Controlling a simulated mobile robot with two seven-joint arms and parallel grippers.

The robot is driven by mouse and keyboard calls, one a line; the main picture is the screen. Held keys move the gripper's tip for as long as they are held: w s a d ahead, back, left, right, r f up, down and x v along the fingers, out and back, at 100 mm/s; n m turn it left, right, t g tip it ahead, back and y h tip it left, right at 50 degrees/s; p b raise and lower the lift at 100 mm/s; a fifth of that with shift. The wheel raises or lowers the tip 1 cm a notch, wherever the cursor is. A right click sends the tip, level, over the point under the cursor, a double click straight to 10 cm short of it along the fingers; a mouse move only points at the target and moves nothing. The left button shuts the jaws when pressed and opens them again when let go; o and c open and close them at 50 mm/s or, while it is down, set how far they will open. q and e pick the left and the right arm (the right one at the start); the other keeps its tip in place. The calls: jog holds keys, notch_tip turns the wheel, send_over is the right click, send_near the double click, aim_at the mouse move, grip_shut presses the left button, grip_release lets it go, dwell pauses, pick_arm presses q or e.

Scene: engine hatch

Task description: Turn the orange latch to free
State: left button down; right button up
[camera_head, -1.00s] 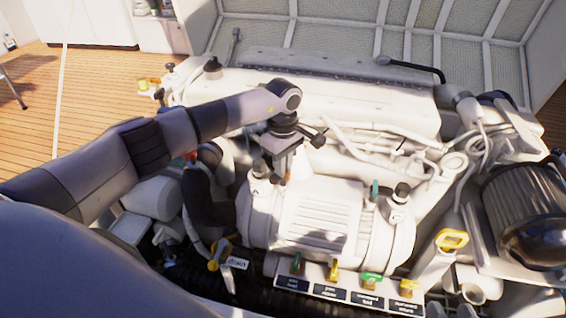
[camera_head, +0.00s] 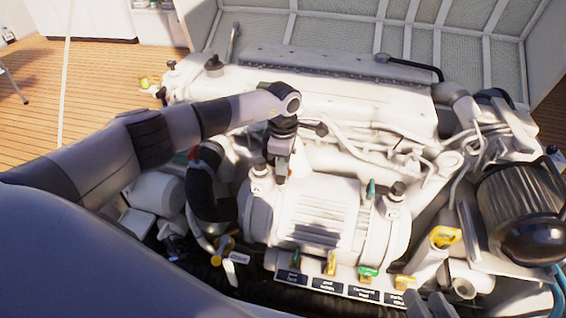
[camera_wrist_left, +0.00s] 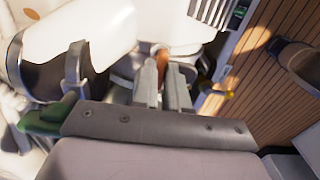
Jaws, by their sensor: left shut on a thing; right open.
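The orange latch (camera_wrist_left: 163,70) shows as a small orange-brown piece between the fingers in the left wrist view. In the head view my left gripper (camera_head: 281,176) covers it, at the back left of the white ribbed housing. My left gripper (camera_wrist_left: 164,82) points down and is shut on the latch; its exact angle is hard to tell. My right gripper (camera_head: 432,303) shows only as grey fingertips at the lower edge of the head view, open and apart from the latch.
A row of small coloured valve handles (camera_head: 331,262) stands above dark labels in front of the housing. A yellow handle (camera_head: 445,236) and a dark ribbed cylinder (camera_head: 521,205) stand at right. A black hose (camera_head: 203,187) runs close left of my left gripper.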

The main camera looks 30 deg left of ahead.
jog(key=shift+w+r, duration=0.1)
jog(key=shift+r, duration=0.05)
pick_arm(q)
jog(key=c, duration=1.2)
grip_release()
jog(key=shift+o, duration=0.2)
jog(key=shift+r, duration=0.1)
pick_arm(e)
jog(key=shift+r, duration=0.1)
pick_arm(q)
notch_tip(320, 180, up, 7)
jog(key=p, duration=0.2)
jog(key=shift+f+p, duration=0.2)
jog(key=shift+p, duration=0.1)
jog(key=shift+r, duration=0.2)
pick_arm(e)
jog(key=shift+s+d+h, duration=0.3)
jog(key=shift+d+h, duration=0.2)
jog(key=shift+d, duration=0.2)
